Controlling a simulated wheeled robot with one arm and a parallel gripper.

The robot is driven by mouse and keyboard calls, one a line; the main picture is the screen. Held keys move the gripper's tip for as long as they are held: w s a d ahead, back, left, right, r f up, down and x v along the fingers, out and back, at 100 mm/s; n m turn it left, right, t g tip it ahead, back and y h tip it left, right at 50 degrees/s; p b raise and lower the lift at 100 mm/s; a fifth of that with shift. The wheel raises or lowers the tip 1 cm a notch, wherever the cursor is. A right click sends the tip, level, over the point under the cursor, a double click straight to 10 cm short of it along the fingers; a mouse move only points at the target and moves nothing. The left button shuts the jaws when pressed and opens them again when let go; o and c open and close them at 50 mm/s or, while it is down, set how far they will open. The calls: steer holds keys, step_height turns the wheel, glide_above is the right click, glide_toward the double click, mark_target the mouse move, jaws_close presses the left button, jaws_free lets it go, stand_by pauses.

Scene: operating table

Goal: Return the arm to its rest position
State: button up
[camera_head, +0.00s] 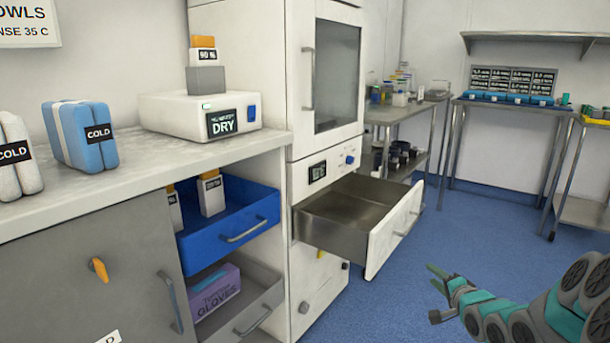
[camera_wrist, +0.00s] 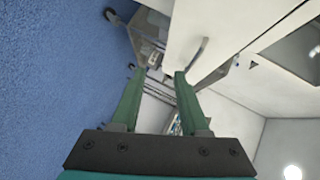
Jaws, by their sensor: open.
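My arm reaches in from the lower right in the head view. My gripper (camera_head: 437,291) hangs over the blue floor, to the right of the open drawer and apart from it. In the wrist view my gripper (camera_wrist: 158,72) shows two green fingers spread apart with nothing between them. Beyond the fingertips are white furniture with a metal handle and the blue floor.
A steel-lined drawer (camera_head: 345,212) stands pulled out of the white cabinet (camera_head: 265,60). A blue drawer (camera_head: 228,228) and a grey drawer (camera_head: 255,298) are also out. Steel tables (camera_head: 505,106) stand at the back. Blue floor (camera_head: 400,270) lies clear around my gripper.

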steer(key=s+a+r+n+g, duration=0.1)
steer(key=s+a+n+g, duration=0.3)
steer(key=s, duration=1.1)
steer(key=s+a+r+n+g+h, duration=0.1)
steer(key=s+a+n+g, duration=0.4)
steer(key=s, duration=1.1)
steer(key=s+a+r+n+g+p, duration=0.1)
steer(key=s+a+n+g, duration=0.3)
steer(key=s, duration=1.1)
steer(key=a+g, duration=0.3)
steer(key=a, duration=0.3)
steer(key=shift+s+r+n+g+h, duration=0.2)
steer(key=shift+s+n+g+h, duration=0.1)
steer(key=shift+s, duration=0.05)
steer(key=shift+a, duration=0.25)
